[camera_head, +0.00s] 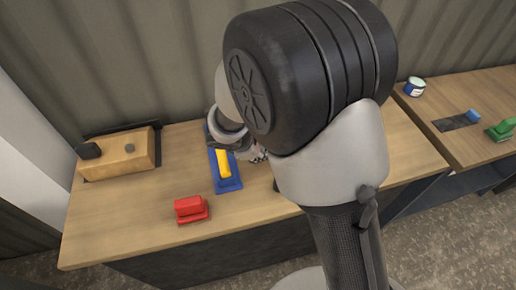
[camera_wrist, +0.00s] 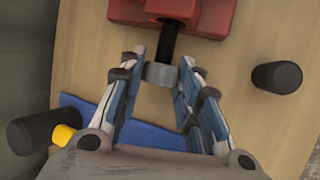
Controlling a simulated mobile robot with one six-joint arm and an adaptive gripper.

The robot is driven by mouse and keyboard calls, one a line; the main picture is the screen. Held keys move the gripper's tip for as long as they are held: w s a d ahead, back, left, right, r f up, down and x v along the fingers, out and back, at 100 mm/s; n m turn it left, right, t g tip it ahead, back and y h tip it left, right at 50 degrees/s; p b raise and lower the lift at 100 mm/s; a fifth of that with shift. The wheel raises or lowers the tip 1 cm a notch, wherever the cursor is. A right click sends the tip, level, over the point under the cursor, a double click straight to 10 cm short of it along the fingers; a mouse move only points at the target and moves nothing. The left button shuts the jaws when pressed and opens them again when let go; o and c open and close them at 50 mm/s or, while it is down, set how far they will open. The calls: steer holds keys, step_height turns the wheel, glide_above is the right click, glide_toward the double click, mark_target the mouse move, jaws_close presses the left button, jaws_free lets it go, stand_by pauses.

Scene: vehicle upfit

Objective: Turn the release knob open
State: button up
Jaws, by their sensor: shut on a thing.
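In the wrist view, a grey round knob (camera_wrist: 160,73) sits at the end of a black shaft (camera_wrist: 168,42) that runs into a red body (camera_wrist: 205,14). I take this grey knob to be the release knob. My gripper (camera_wrist: 161,72) has its two fingertips on either side of it, closed on it. How far the knob is turned cannot be told. In the head view, my arm hides the knob and the fingertips.
A blue plate (camera_head: 229,185) with a yellow handle (camera_head: 223,163) lies left of my arm. A red block (camera_head: 190,209) stands near the table's front edge. A wooden box (camera_head: 120,156) is at the back left. A black cylinder (camera_wrist: 277,77) stands right of my fingers.

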steer(key=shift+f+b, duration=0.15)
steer(key=shift+b, duration=0.45)
steer(key=shift+s+f+t+b, duration=0.15)
steer(key=shift+t+b, duration=0.55)
steer(key=shift+b, duration=0.35)
steer(key=shift+s+m+t+y+b, duration=0.2)
steer(key=shift+m+t+y+b, duration=0.1)
steer(key=shift+t+b, duration=0.65)
steer(key=t, duration=0.2)
steer(key=m+t, duration=0.1)
steer(key=t, duration=0.1)
steer(key=shift+s+d+f+y, duration=0.15)
steer(key=shift+s+f+y, duration=0.1)
steer(key=shift+f+y, duration=0.1)
steer(key=shift+f+m+t, duration=0.15)
steer(key=shift+m+t, duration=0.45)
steer(key=shift+t, duration=1.15)
steer(key=o, duration=1.1)
steer(key=shift+c, duration=0.2)
